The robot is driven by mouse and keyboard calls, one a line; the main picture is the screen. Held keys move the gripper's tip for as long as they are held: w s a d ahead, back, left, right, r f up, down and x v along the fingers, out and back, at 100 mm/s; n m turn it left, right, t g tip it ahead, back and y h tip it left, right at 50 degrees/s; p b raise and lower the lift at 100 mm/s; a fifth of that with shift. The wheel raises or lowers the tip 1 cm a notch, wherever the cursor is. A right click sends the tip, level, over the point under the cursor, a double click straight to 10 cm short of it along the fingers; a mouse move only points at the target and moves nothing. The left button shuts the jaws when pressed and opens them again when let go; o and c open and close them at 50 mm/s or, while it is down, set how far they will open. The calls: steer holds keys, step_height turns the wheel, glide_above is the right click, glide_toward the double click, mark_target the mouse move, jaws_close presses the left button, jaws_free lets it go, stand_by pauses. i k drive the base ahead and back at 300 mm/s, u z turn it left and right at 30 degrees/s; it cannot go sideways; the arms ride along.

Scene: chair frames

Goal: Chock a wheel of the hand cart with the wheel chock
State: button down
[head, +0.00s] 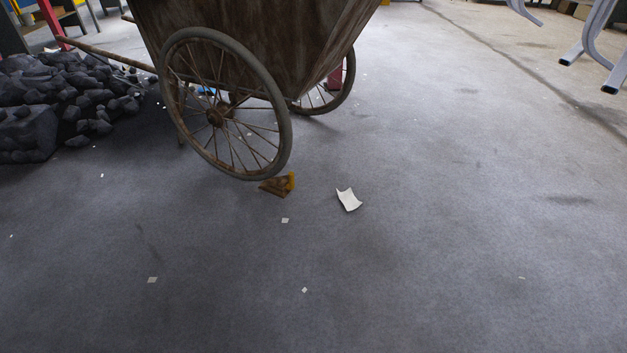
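The hand cart (245,40) stands at the top of the head view, with a weathered wooden body and spoked wheels. Its near wheel (224,104) rests on the floor, left of centre. Its far wheel (325,88) shows partly behind the body. The wheel chock (276,186), a small brown wedge with a yellow part at its right end, lies on the floor by the foot of the near wheel, at its lower right. I cannot tell whether it touches the tyre. My gripper is not in view.
A heap of dark rocks (60,105) lies left of the cart, below its shaft (105,53). A curled white paper (348,199) and small scraps lie on the floor. Grey metal legs (595,45) stand at the upper right. The front and right floor (430,260) is mostly clear.

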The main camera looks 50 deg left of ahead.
mark_target(280, 186)
steer(key=z, duration=0.05)
steer(key=i, duration=1.15)
steer(key=u, duration=0.5)
steer(key=i, duration=0.7)
steer(key=u, duration=1.25)
steer(key=i, duration=0.7)
steer(key=u, duration=0.75)
steer(key=i, duration=0.55)
steer(key=u, duration=0.05)
